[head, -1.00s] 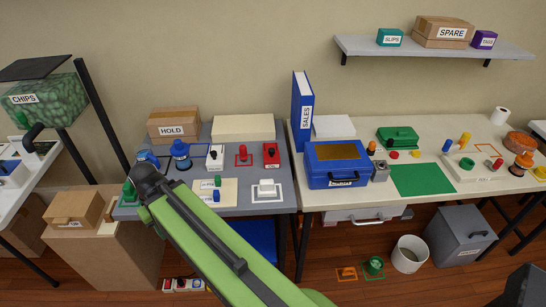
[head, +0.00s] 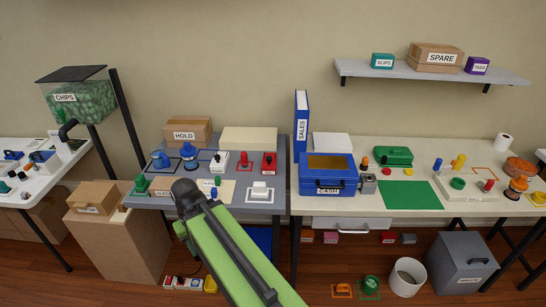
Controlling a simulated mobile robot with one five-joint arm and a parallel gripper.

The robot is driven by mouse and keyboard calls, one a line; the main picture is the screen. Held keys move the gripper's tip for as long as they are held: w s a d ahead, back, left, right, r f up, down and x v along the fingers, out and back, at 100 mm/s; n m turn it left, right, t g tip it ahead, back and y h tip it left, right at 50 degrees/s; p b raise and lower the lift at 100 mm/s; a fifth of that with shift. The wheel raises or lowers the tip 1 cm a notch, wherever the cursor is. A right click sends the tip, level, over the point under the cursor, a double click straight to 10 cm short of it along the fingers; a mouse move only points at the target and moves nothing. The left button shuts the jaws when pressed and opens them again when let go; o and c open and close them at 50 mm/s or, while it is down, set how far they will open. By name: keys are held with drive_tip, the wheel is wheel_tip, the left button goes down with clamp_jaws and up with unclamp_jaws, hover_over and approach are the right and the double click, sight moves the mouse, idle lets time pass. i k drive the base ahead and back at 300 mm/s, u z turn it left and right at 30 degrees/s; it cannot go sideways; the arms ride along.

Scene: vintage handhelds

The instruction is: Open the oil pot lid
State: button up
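No label that I can read marks an oil pot. Candidates are a blue knobbed pot (head: 189,151) and a darker blue domed pot (head: 160,159) at the back left of the grey table. I cannot tell which is the oil pot. My green arm reaches up from the bottom, its black joint over the grey table's front edge, near the blue pots. My gripper's fingers do not show, so their state is hidden.
The grey table (head: 262,208) also holds a HOLD box (head: 187,131), switches and a small green piece (head: 141,184). On the cream table (head: 440,146) stand a blue cash box (head: 325,184) and a blue SALES binder (head: 301,128). A grey bin (head: 460,264) stands on the floor.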

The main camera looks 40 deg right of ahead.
sight(267, 163)
drive_tip(key=z, duration=0.05)
drive_tip(key=i, duration=0.9)
drive_tip(key=u, duration=0.05)
